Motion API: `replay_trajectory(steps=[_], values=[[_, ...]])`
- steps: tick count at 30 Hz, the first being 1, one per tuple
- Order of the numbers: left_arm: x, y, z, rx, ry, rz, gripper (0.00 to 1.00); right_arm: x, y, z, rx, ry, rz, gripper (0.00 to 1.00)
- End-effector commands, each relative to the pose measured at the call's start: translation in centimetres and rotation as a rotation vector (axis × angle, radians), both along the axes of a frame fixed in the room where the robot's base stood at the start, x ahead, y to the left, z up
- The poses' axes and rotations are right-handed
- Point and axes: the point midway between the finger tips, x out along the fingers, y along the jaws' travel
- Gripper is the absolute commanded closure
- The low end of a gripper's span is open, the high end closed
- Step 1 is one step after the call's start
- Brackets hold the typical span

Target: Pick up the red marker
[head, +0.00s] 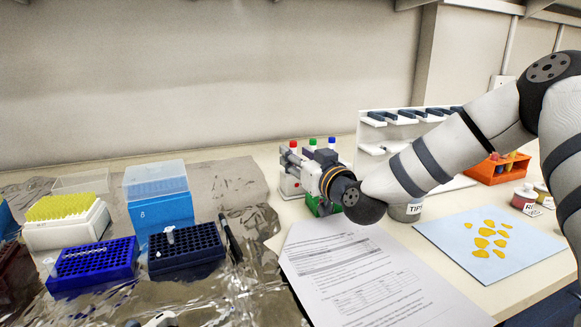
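I cannot make out the red marker for certain. Small coloured tops, one reddish, show in the orange rack (497,168) at the right, too small to identify. A dark pen-shaped marker (230,238) lies beside the dark blue tube rack; no red shows on it. My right gripper (289,160) reaches in from the right and points left, in front of the capped bottles or beside them. Its fingers are small and partly merged with the bottles, so I cannot tell if they are open. A small grey-white piece at the bottom edge may be my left gripper (160,319).
Bottles with red, green and blue caps (312,143) stand behind my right gripper. Printed sheets (365,280) lie below my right wrist. A pipette stand (370,139), a TIPS cup (405,211) and a blue sheet (455,236) are right. Tip boxes (158,212) and racks fill the left.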

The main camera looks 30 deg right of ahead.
Motion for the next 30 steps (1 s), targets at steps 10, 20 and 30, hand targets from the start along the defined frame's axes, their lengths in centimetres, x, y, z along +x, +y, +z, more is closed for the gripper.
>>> replay_trajectory(steps=[10,20,30], values=[[-0.1,0.0,-0.1,0.0,0.002,0.0,0.6,0.4,0.0,0.2,0.001,-0.003,0.0,0.86],[-0.1,0.0,-0.1,0.0,0.003,0.0,0.6,0.4,0.0,0.1,0.001,-0.002,0.001,1.0],[1.8,0.0,1.7,0.0,-0.063,-0.001,0.6,0.2,0.0,7.3,-0.004,-0.02,0.001,1.0]])
